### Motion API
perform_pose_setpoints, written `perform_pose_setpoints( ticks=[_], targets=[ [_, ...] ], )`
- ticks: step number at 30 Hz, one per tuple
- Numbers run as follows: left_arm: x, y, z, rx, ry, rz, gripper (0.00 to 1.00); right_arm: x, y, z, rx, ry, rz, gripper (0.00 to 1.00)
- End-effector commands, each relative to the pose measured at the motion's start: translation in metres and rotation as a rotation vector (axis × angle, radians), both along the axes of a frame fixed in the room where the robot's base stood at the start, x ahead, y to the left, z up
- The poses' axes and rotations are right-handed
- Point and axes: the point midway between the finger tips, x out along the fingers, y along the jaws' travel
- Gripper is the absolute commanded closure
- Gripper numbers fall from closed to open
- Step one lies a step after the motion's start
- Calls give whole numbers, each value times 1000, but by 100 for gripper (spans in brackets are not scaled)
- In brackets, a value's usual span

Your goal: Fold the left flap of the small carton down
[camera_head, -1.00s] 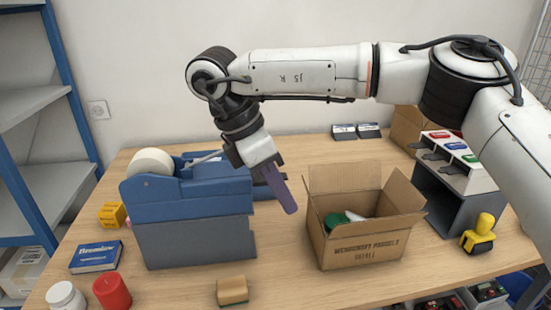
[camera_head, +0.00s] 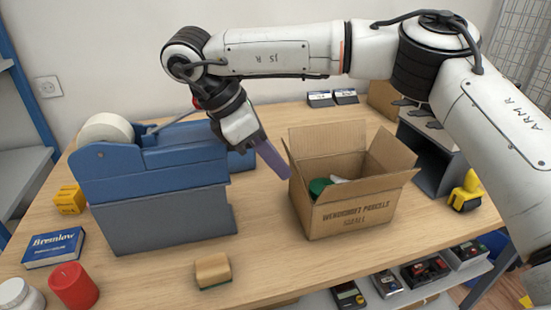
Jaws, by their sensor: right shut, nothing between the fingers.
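The small carton (camera_head: 350,213) stands open on the table right of centre, with a green round thing (camera_head: 320,186) and something white inside. Its back flap (camera_head: 325,138) stands up and its right flap (camera_head: 393,150) leans outward. The left flap (camera_head: 287,155) shows as a thin, nearly edge-on strip at the carton's upper left, partly behind my fingers. My right gripper (camera_head: 273,160) has purple fingers, shut and empty, slanting down to the right. Their tips are beside the carton's upper left edge; I cannot tell if they touch. My left gripper is out of view.
A blue and grey tape dispenser (camera_head: 155,190) stands left of my right gripper. A sponge (camera_head: 213,270) lies in front. A red candle-like cylinder (camera_head: 73,286) and a blue box (camera_head: 54,248) are at front left. A grey organiser (camera_head: 430,153) and yellow-black tool (camera_head: 466,192) are at right.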

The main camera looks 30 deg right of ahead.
Motion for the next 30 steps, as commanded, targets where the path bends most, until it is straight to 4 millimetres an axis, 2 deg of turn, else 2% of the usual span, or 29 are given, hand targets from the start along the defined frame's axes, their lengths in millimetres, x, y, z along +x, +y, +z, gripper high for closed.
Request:
perform_pose_setpoints(
  ticks=[1, 5, 11, 12, 19, 23, 30],
  targets=[
    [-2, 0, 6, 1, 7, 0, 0, -2, -10, 10, 0, -2, -3, 100],
    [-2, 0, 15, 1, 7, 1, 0, -7, -26, 17, 0, -1, -3, 100],
    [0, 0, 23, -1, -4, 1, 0, -14, -54, 12, 0, -1, -5, 100],
    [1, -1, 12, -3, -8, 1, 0, -16, -58, 1, 0, 0, -4, 100],
    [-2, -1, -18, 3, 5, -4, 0, -21, -78, -17, 0, 0, -1, 100],
    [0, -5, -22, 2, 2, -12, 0, -22, -82, -24, 1, 0, 0, 100],
    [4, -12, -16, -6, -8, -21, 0, -23, -85, -26, 0, -1, -1, 100]
  ],
)
